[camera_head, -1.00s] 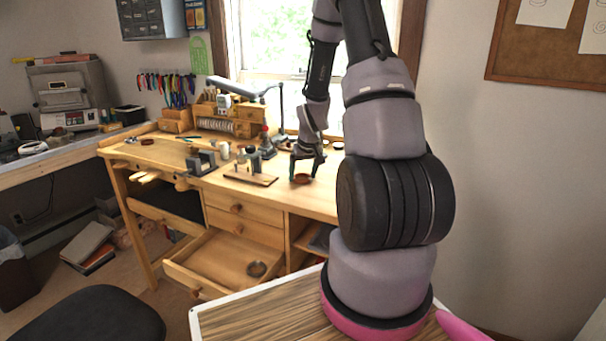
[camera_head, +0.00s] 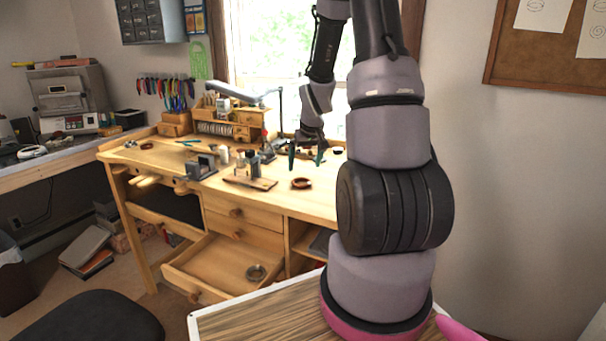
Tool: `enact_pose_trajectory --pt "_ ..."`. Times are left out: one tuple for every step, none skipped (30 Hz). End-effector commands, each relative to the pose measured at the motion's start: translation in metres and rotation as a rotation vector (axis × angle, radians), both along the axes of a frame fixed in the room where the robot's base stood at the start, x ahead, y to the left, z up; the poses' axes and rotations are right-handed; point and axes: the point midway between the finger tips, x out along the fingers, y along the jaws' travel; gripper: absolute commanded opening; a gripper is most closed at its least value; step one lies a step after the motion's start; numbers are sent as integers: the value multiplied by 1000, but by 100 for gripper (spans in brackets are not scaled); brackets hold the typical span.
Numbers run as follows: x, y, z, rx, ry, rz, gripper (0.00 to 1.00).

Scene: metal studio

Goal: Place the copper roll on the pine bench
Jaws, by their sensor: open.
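The copper roll (camera_head: 301,183), a small reddish-brown ring, lies on the top of the pine bench (camera_head: 312,205), toward the right part of its surface near the front edge. My gripper (camera_head: 306,160) is above and a little behind the roll, pointing down. Its two dark green fingers are spread apart with nothing between them. The gripper and the roll are apart.
A small wooden board with tools (camera_head: 250,181) lies left of the roll, and a grey block tool (camera_head: 201,166) stands farther left. A wooden organizer (camera_head: 238,122) stands at the back. An open drawer (camera_head: 215,262) holding a metallic coil (camera_head: 256,272) juts out below.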

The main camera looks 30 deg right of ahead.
Motion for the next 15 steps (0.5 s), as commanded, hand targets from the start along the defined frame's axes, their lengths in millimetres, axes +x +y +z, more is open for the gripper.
enact_pose_trajectory --pt "-3 0 11 -1 -4 0 100" --pt "-6 1 16 -1 -4 0 100" --pt "-8 1 22 -1 -3 0 100" --pt "-10 1 26 -1 -3 0 100" --pt "-11 2 30 -1 -4 0 100" --pt "-13 2 34 0 -2 -1 100" --pt "-14 2 37 0 -2 0 100" --pt "-15 2 39 0 -2 0 100" --pt "-17 2 42 0 -1 0 100" --pt "-18 3 44 0 -1 0 100" --pt "-19 4 47 0 -2 -1 100" --pt "-20 6 52 0 -7 -2 100" --pt "-21 8 58 2 -10 -4 100" --pt "-24 11 65 4 -15 -8 100" --pt "-27 17 77 6 -24 -15 100"
